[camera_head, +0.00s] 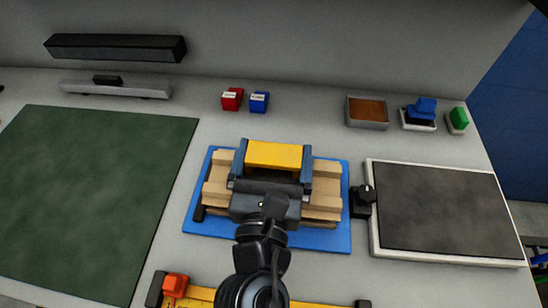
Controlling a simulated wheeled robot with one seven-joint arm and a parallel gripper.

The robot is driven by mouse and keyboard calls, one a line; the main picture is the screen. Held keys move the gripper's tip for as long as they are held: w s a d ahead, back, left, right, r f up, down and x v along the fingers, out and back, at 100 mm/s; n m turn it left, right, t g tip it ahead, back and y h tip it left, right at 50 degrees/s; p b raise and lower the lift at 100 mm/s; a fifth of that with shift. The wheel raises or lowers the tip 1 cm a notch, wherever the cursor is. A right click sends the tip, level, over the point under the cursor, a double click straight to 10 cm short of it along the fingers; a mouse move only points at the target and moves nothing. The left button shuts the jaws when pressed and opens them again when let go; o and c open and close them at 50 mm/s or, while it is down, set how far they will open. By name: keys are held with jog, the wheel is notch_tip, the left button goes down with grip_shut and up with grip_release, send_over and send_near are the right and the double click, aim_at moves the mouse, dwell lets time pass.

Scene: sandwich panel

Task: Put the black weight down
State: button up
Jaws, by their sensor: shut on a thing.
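My gripper (274,160) is over the middle of the blue mat, with one blue-grey finger on each side of a block. I take this block to be the black weight (275,145); it shows a bright yellow face and a dark side below it. My gripper is shut on it. Pale wooden pieces (325,187) lie on the blue mat (210,226) under and beside the gripper. My wrist and gripper body hide the near side of the block. I cannot tell whether the block touches the wood below.
A dark panel in a white frame (374,230) lies right, with a black knobbed part (362,200) beside it. A green mat (90,190) lies left. Red (232,98) and blue (259,102) boxes and a brown tray (367,124) stand behind. A yellow rail (200,296) is in front.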

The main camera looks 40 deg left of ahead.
aim_at(277, 156)
jog(key=r, duration=0.1)
jog(key=r+p, duration=0.1)
jog(key=r, duration=0.1)
jog(key=shift+s+d+r, duration=0.1)
jog(key=shift+d+r, duration=0.15)
jog(key=shift+d, duration=0.1)
jog(key=s+d+r+p, duration=0.1)
jog(key=d+r, duration=0.2)
jog(key=d, duration=0.2)
jog(key=s+d+r+p, duration=0.1)
jog(key=s+d+r, duration=0.1)
jog(key=d, duration=0.3)
jog(key=shift+s+d+r, duration=0.25)
jog(key=shift+d+r, duration=0.05)
jog(key=shift+r, duration=0.4)
